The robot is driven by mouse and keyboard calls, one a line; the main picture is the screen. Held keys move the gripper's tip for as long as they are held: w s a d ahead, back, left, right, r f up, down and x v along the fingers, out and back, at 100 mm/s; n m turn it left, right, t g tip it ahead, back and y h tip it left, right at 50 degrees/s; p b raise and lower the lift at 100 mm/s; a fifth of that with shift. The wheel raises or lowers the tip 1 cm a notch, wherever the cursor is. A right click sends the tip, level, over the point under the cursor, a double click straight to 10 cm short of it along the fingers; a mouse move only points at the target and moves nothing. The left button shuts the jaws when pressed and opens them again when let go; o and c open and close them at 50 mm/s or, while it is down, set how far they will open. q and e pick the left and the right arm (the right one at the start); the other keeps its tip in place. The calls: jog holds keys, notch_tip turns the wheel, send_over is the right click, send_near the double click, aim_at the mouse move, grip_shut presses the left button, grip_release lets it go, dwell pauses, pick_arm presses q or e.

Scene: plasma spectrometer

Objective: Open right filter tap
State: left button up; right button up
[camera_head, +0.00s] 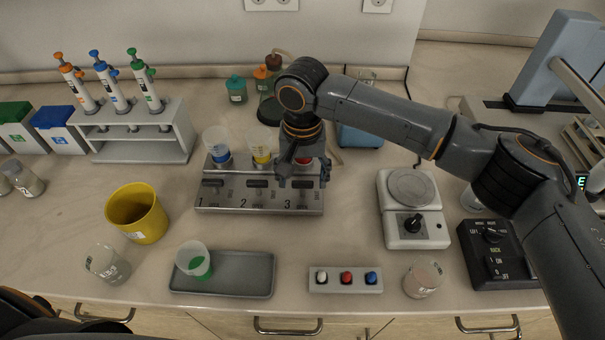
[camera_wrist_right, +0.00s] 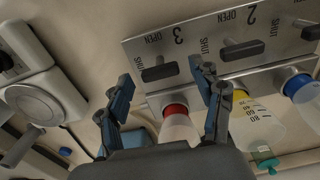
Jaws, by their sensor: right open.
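The metal filter block (camera_head: 225,203) has three dark bar taps, numbered 1, 2 and 3. The right filter tap (camera_wrist_right: 160,72), by number 3, shows in the wrist view with its bar lengthwise along the block, near the word SHUT. In the head view its bar (camera_head: 304,184) is partly covered by my gripper. My right gripper (camera_head: 304,178) hangs above the right end of the block. In the wrist view the open fingers (camera_wrist_right: 161,76) stand on either side of the tap in the picture, with nothing held. I cannot tell their height above it. My left gripper is out of view.
Filter cups stand behind the taps: blue (camera_head: 217,145), yellow (camera_head: 260,145) and a red-based one (camera_wrist_right: 178,125) close to my fingers. A scale (camera_head: 414,215) is to the right. A yellow beaker (camera_head: 137,213) is to the left. A three-button panel (camera_head: 345,279) lies in front.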

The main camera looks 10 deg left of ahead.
jog(key=shift+w+f, duration=0.1)
jog(key=c, duration=1.1)
jog(key=shift+r+n+p, duration=0.2)
jog(key=shift+n+p, duration=0.7)
jog(key=shift+p, duration=0.35)
jog(key=shift+c, duration=0.2)
jog(key=n+p, duration=0.5)
jog(key=n, duration=0.2)
jog(key=shift+p, duration=0.4)
jog(key=n+p, duration=0.1)
jog(key=n, duration=0.1)
jog(key=shift+f+n, duration=0.1)
jog(key=shift+n, duration=0.3)
jog(key=n+p, duration=0.1)
jog(key=n, duration=0.2)
jog(key=shift+f+n+p, duration=0.1)
jog(key=shift+n+p, duration=0.4)
jog(key=shift+n, duration=1.1)
